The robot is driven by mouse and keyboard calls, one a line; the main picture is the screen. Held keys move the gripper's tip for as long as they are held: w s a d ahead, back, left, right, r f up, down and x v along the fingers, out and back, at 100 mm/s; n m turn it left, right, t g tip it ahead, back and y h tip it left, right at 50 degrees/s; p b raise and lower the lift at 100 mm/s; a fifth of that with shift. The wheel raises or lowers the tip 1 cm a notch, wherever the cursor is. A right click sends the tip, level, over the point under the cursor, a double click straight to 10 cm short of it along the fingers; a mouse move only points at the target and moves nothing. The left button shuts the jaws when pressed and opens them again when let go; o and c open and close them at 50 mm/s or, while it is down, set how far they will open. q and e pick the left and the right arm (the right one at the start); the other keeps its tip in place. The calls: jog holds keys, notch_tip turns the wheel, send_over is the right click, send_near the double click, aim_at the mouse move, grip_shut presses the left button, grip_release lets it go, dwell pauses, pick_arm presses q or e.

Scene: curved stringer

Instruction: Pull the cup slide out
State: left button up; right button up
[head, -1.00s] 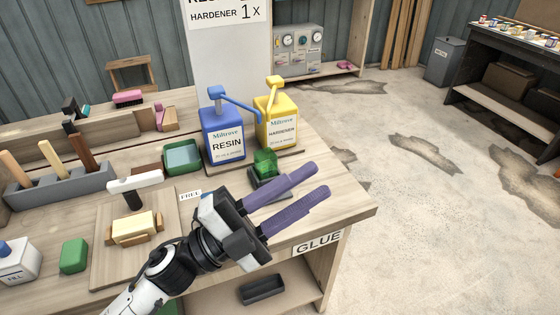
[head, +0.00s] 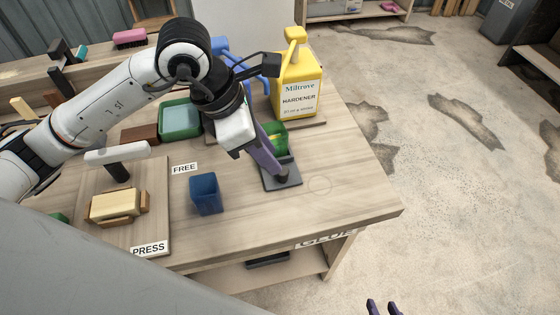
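A dark flat slide (head: 292,180) with a small knob at its front lies on the bench, below the yellow hardener dispenser (head: 298,90). A green translucent cup (head: 279,139) stands at its back end, partly hidden by my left gripper. My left gripper (head: 280,174) comes down from the upper left, with its purple fingertips at the knob. One finger hides the other, so I cannot see whether it is closed on the knob. My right gripper (head: 383,309) shows only as two purple tips, apart, at the bottom edge.
The press (head: 116,206) is further left. The green tray (head: 181,121) is behind. The bench to the right of the slide is clear.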

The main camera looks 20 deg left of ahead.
pick_arm(q)
jog(key=x, duration=0.5)
jog(key=shift+w+d+f, duration=0.15)
jog(key=shift+d+f, duration=0.05)
jog(key=shift+f, duration=0.15)
grip_shut()
